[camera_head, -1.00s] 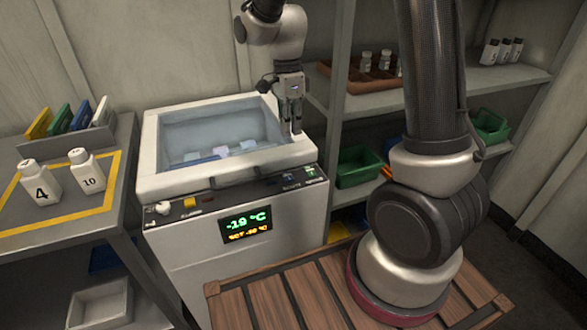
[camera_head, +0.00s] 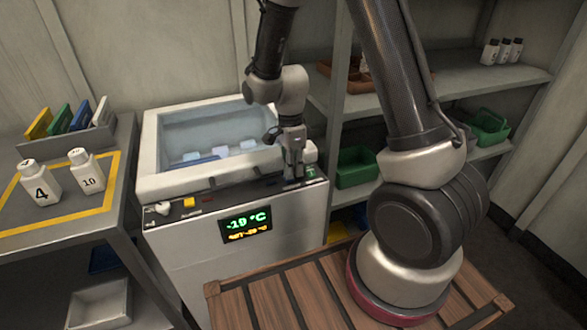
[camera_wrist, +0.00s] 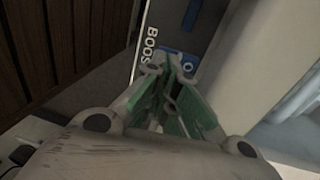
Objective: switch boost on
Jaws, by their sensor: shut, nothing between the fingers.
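The boost switch (camera_wrist: 188,66) shows as a small blue part on the dark panel in the wrist view, beside a partly visible label that reads "BOOS". My gripper (camera_head: 292,178) is shut and empty over the right end of the panel, by the freezer's front rim. In the wrist view my gripper's fingertips (camera_wrist: 172,68) lie close to the blue part and partly cover it. I cannot tell whether they touch it or which way the switch is set. The freezer's display (camera_head: 246,224) reads -19 °C in green, with a smaller yellow line below.
The freezer (camera_head: 157,160) is open, with several packs inside. A yellow control (camera_head: 189,202) and a white knob (camera_head: 163,208) sit on the panel's left. A table with two bottles (camera_head: 40,183) stands left. Shelves (camera_head: 490,82) with green bins (camera_head: 357,167) stand right.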

